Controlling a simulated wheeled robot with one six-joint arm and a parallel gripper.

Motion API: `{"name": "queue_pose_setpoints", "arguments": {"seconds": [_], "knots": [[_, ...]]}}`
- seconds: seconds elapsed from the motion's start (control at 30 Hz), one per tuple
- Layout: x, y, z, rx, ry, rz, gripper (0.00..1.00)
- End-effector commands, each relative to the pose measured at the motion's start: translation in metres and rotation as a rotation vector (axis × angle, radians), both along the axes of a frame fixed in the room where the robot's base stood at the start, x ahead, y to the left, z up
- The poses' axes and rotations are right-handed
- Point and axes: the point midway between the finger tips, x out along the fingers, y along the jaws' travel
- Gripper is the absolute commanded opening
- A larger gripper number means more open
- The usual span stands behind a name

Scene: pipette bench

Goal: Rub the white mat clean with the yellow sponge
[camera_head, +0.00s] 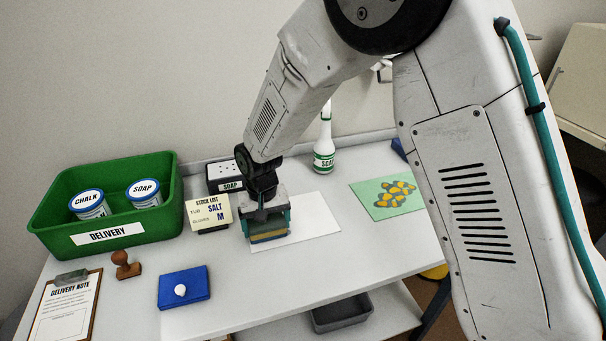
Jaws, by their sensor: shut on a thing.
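The white mat (311,222) lies on the bench in the middle of the view. My gripper (267,229) is over the mat's left part and is shut on the yellow sponge (268,238). Only a yellow band of the sponge shows between and below the teal fingers. The sponge is at or just above the mat; I cannot tell if it touches. The bare part of the mat to the right looks white, with no clear marks. The part behind my gripper is hidden.
A green delivery crate (104,238) holds tubs marked chalk and soap. A stock list card (209,213) stands close left of my gripper, before a dark soap box (224,176). A spray bottle (324,150) stands behind the mat. A green picture sheet (388,199) lies right, a blue pad (183,288) front left.

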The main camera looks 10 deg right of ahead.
Motion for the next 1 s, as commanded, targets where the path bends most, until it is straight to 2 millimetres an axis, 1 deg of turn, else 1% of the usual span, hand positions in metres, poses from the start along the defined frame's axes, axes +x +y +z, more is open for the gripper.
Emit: {"name": "queue_pose_setpoints", "arguments": {"seconds": [0.03,0.1,0.13,0.6,0.8,1.0], "knots": [[0.001,-0.001,0.004,0.001,-0.001,-0.001,0.57],[0.002,-0.003,0.026,0.003,-0.006,-0.004,0.57],[0.002,-0.004,0.03,0.003,-0.004,-0.005,0.57],[0.003,-0.01,0.074,0.001,-0.002,-0.011,0.57],[0.003,-0.011,0.083,0.0,-0.001,-0.013,0.57],[0.003,-0.011,0.084,0.0,0.0,-0.013,0.57]]}}
